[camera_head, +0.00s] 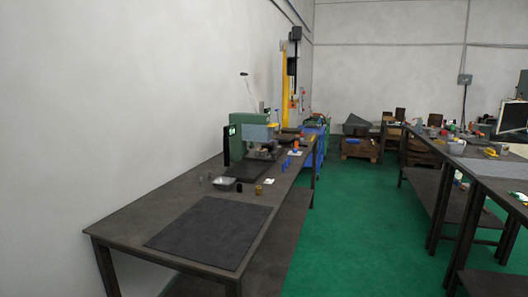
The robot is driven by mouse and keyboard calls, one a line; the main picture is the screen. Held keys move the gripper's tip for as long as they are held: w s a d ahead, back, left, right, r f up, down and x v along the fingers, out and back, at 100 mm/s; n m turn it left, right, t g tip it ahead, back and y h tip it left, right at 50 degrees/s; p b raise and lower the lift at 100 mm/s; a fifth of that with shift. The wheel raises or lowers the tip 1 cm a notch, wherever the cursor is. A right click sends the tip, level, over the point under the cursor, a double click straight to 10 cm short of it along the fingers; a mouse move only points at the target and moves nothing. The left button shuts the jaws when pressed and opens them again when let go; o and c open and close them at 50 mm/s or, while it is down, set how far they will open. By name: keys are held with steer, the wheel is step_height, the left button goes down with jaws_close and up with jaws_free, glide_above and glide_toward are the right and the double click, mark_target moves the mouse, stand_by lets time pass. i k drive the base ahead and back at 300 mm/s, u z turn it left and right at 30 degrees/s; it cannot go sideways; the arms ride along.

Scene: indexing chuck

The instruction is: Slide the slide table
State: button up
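A green and grey machine (245,135) stands on the long dark workbench (120,224) along the left wall. A dark flat plate (243,173) lies at the machine's front base. I cannot tell for certain whether this plate is the slide table; the parts there are small and dark. My gripper and arm are not in view.
A black mat (210,232) covers the bench's near end. A grey metal tray (225,184), a yellowish cylinder (259,190) and blue items (286,164) stand near the machine. Green floor (350,235) lies open between this bench and the right-hand tables (485,167).

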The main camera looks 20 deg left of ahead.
mark_target(265, 153)
steer(key=z, duration=0.2)
steer(key=i, duration=1.4)
steer(key=u, duration=0.7)
steer(key=i, duration=1.3)
steer(key=u, duration=0.7)
